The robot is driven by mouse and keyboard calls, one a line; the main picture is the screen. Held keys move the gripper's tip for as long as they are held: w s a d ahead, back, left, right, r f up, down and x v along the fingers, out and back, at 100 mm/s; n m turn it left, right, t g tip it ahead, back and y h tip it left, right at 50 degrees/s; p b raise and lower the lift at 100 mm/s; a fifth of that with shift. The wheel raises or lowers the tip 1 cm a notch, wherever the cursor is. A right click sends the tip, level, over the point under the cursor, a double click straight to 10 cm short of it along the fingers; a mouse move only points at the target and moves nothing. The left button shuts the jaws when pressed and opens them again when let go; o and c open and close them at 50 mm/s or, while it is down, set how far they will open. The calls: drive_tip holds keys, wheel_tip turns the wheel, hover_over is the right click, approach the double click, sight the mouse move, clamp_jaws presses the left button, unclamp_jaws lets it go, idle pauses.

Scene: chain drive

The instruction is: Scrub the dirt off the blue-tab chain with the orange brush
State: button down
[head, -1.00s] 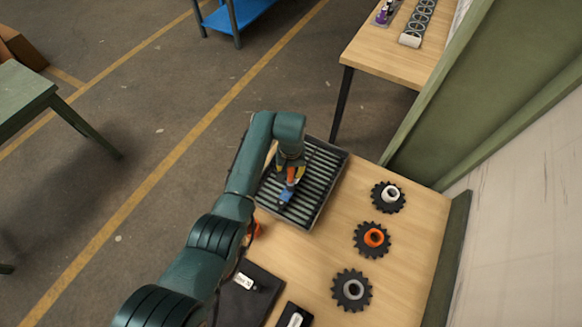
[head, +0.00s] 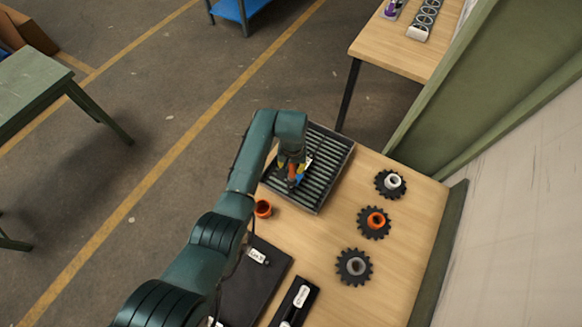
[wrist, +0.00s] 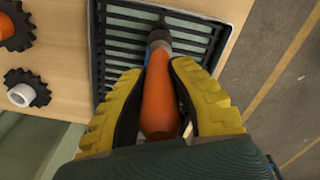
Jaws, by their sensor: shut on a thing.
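My gripper (head: 291,168) is over the slatted black tray (head: 325,185) at the back left of the wooden table. In the wrist view, my gripper (wrist: 165,100) has its yellow fingers shut on the orange brush handle (wrist: 158,100). The brush's dark head (wrist: 158,36) points down toward the slats. A bit of blue (head: 301,178) shows beside the gripper on the tray, and a small blue part also shows behind the brush in the wrist view. The chain itself is mostly hidden by gripper and brush. I cannot tell whether the bristles touch it, nor see any dirt.
Three dark sprockets with white (head: 391,183), orange (head: 374,222) and grey (head: 354,266) hubs stand along the table's right side. A black mat (head: 250,285) and a labelled black holder (head: 296,303) lie in front.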

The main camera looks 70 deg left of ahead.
drive_tip(key=shift+r+p, duration=2.05)
drive_tip(key=shift+r, duration=0.35)
